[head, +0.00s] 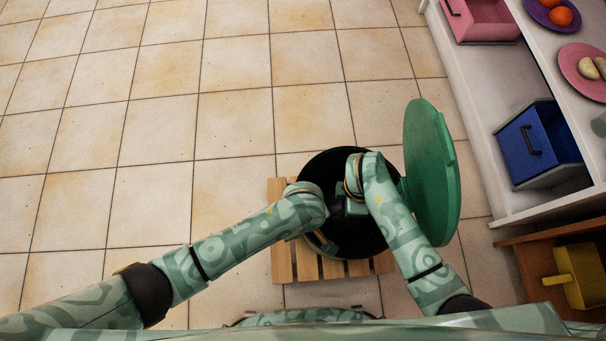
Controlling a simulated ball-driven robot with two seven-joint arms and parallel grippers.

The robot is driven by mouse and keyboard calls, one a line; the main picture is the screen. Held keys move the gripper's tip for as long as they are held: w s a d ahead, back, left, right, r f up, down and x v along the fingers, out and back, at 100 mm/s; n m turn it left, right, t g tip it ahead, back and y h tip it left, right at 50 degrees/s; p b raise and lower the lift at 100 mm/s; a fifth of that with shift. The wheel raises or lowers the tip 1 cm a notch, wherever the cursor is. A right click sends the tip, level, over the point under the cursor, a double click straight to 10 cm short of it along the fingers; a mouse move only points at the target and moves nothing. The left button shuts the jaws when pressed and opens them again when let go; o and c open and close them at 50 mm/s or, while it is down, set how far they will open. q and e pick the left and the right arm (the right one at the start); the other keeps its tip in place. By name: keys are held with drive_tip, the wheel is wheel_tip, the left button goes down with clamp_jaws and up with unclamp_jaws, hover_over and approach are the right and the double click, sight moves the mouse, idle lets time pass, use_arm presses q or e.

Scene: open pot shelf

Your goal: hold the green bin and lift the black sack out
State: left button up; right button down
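The green bin (318,243) stands on a slatted wooden base, and only part of its rim shows below my arms. Its round green lid (431,170) stands open on the right side. The black sack (325,166) fills the bin's mouth as a dark round area. My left gripper comes in from the left and is hidden behind its own wrist at the bin's left side. My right gripper (350,207) points down over the middle of the sack. Its fingertips are too dark and covered to make out, so I cannot tell whether either gripper holds anything.
The slatted wooden base (281,262) lies under the bin. On the right, a white shelf (484,110) holds a pink drawer (482,20), a blue drawer (538,145) and plates of food. A yellow box (583,275) sits lower right. The tiled floor at left is clear.

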use_arm(q)
clamp_jaws()
idle(2.4)
drive_tip(key=shift+a, duration=0.1)
use_arm(e)
drive_tip(key=shift+r, duration=5.1)
